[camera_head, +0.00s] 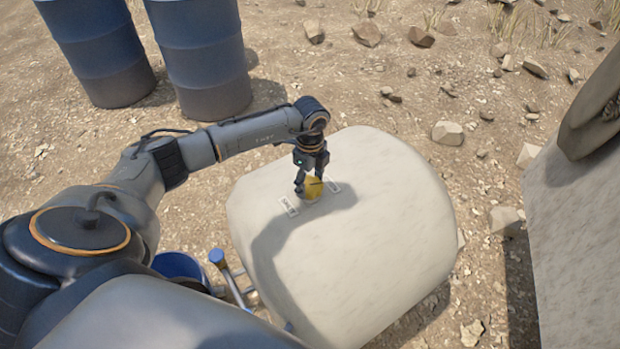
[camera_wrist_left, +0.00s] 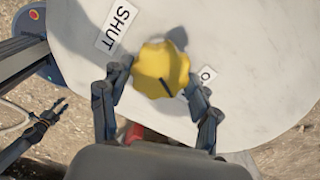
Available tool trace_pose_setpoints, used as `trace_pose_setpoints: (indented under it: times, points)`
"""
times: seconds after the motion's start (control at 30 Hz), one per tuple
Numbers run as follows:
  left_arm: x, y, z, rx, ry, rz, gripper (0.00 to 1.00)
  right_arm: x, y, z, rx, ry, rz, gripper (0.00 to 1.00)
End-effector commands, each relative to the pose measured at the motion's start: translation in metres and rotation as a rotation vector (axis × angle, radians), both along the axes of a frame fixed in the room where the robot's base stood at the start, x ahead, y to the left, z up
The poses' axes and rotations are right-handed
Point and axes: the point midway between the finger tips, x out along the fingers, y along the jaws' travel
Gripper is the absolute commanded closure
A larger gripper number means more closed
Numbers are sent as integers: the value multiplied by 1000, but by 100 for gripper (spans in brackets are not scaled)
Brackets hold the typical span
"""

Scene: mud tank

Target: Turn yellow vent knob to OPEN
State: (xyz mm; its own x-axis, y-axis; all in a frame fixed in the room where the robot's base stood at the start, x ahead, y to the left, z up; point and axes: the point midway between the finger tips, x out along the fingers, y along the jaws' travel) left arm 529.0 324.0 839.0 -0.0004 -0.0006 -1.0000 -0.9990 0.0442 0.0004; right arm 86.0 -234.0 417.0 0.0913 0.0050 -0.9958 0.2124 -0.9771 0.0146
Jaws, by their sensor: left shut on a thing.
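The yellow vent knob (camera_head: 314,188) sits on top of the pale rounded tank (camera_head: 390,235). My left gripper (camera_head: 308,190) reaches down over it. In the left wrist view the lobed knob (camera_wrist_left: 160,65) lies between the two fingers of the left gripper (camera_wrist_left: 156,92), which is shut on it. The knob's black mark (camera_wrist_left: 166,87) points to the lower right. The SHUT label (camera_wrist_left: 117,25) lies upper left of the knob. A second label (camera_wrist_left: 208,75) on its right is partly hidden by a finger; only an O shows.
Two blue drums (camera_head: 205,60) stand behind on the left. A blue-capped pipe (camera_head: 217,257) is left of the tank. A large pale block (camera_head: 575,230) stands at right. Rocks lie on the dirt. What looks like my right gripper (camera_wrist_left: 52,112) shows small at left in the wrist view.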

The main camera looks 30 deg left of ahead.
Motion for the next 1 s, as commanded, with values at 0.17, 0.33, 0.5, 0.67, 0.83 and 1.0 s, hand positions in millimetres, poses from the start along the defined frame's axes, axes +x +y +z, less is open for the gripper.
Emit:
trace_pose_setpoints:
  times: [0.17,0.33,0.5,0.67,0.83,1.0]
  points:
    - [1,1,3,1,-2,155,70,0,0,9,0,0,0,60]
    - [1,1,3,1,-3,279,70,0,0,14,0,0,0,60]
    - [1,1,2,2,-2,371,70,0,0,18,0,0,0,60]
    - [1,2,2,2,-3,423,70,0,-1,20,-1,0,0,60]
    - [1,2,2,2,-4,449,70,0,-1,21,-1,0,1,60]
    - [1,2,2,2,-4,457,70,0,-2,21,-2,1,1,60]
